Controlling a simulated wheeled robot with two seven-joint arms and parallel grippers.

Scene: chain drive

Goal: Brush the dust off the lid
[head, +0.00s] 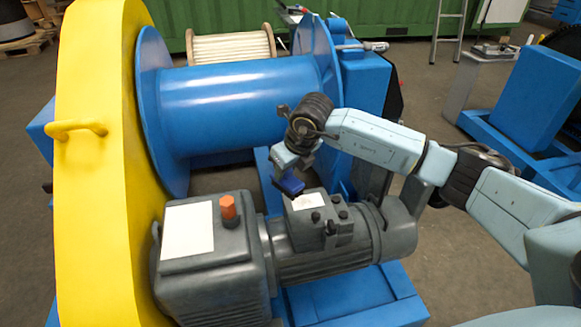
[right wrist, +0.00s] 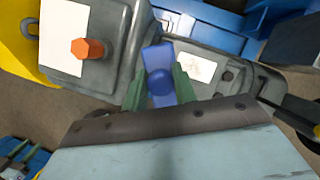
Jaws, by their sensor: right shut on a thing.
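My right gripper (head: 291,174) is shut on a blue brush (head: 289,187), which hangs below it just above the left back edge of the motor's terminal box. In the right wrist view the blue brush (right wrist: 158,72) sits between the two green fingers; its bristles are hidden. The lid (head: 312,216) is the grey top of that box, with bolts and a white patch (head: 307,201) bearing faint reddish-brown marks. The lid's patch also shows in the right wrist view (right wrist: 196,67), right of the brush. I cannot tell whether the brush touches the lid. My left gripper is out of view.
A grey gearbox (head: 210,260) with a white plate and an orange plug (head: 228,207) stands left of the motor (head: 325,262). A yellow guard (head: 95,180) rises at the left. A blue drum (head: 235,105) lies behind. Grey floor is open at the right.

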